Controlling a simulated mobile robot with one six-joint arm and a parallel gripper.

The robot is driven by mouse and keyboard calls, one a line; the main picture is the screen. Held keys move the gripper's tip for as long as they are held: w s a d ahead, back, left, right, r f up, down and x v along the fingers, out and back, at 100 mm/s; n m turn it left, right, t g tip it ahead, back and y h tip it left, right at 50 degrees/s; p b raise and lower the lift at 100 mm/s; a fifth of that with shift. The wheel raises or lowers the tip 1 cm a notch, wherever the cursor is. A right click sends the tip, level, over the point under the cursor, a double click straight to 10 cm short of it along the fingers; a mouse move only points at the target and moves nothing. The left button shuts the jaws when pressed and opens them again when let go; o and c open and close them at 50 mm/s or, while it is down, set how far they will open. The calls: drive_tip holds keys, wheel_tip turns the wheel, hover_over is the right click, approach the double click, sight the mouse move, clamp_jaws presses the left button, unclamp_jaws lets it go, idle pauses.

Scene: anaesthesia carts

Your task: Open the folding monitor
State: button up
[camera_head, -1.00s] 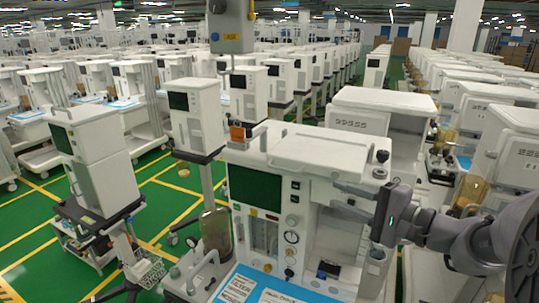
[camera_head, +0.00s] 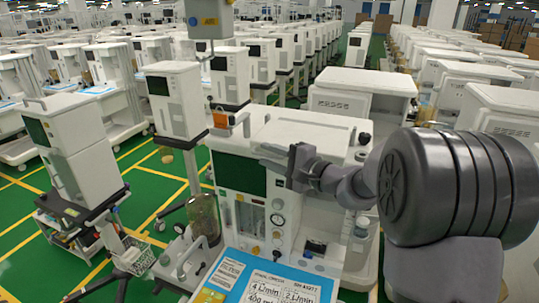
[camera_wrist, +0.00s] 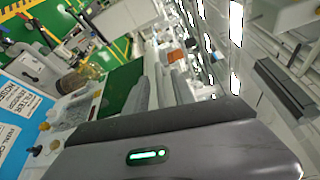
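The nearest anaesthesia cart has a flat dark-green monitor screen (camera_head: 240,173) in its upper front panel, facing forward. The screen also shows in the wrist view (camera_wrist: 121,88), beyond the fingers. I cannot tell from its look how the monitor folds. My gripper (camera_head: 270,157) is in front of the screen's upper right edge, fingers pointing left, and covers that corner. In the wrist view the two grey fingers (camera_wrist: 163,92) stand apart with nothing seen between them. Whether a finger touches the monitor cannot be told.
A blue tray top with printed labels (camera_head: 262,281) lies below the panel. A glass canister (camera_head: 204,220) stands at the cart's left. Another monitor on a post (camera_head: 173,100) is behind left.

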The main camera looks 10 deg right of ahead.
drive_tip(key=shift+c, duration=0.4)
clamp_jaws()
idle(0.9)
